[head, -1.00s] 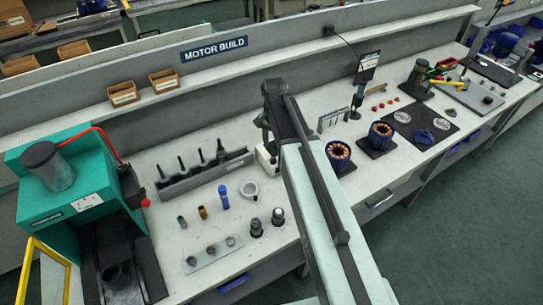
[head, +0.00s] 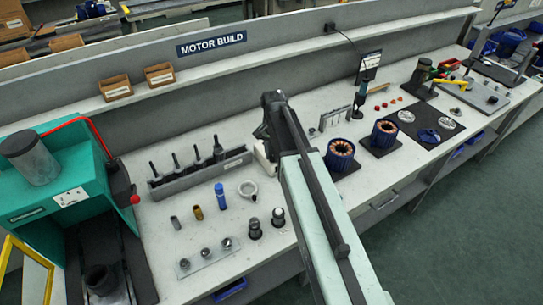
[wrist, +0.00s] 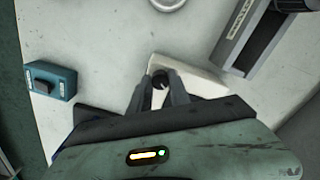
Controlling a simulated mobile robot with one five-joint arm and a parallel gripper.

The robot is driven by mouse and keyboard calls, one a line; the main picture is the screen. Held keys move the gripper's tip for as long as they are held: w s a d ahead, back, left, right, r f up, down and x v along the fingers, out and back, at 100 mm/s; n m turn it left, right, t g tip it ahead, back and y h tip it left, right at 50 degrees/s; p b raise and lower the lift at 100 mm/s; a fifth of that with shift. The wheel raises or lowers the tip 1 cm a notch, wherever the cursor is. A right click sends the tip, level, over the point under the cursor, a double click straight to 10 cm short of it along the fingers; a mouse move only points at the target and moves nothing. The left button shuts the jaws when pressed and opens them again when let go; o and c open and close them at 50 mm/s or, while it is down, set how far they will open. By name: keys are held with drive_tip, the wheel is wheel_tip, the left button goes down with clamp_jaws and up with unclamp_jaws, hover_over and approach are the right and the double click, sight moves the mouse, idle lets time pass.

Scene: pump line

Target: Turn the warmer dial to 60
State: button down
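The warmer is a low white box (wrist: 200,76) on the bench in the wrist view, with a small round black dial (wrist: 159,79) on it. In the head view, the white box (head: 262,158) is mostly hidden behind my arm. My gripper (wrist: 160,74) points down over the box, its two fingers parted with one on each side of the dial. I cannot tell whether they touch it. The number the dial points to cannot be read.
A blue-green switch box (wrist: 52,80) lies left of the warmer in the wrist view. A grey rack (wrist: 250,38) stands close at upper right. In the head view, a teal press (head: 62,190) is at left and blue-cased stators (head: 340,157) sit right of my arm.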

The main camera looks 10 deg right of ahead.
drive_tip(key=shift+a, duration=0.3)
drive_tip(key=shift+d, duration=0.25)
drive_tip(key=shift+n, duration=0.4)
drive_tip(key=n, duration=0.6)
drive_tip(key=shift+d+n, duration=0.1)
drive_tip(key=shift+n, duration=0.2)
drive_tip(key=n, duration=0.6)
drive_tip(key=shift+n, duration=0.4)
drive_tip(key=c, duration=1.2)
unclamp_jaws()
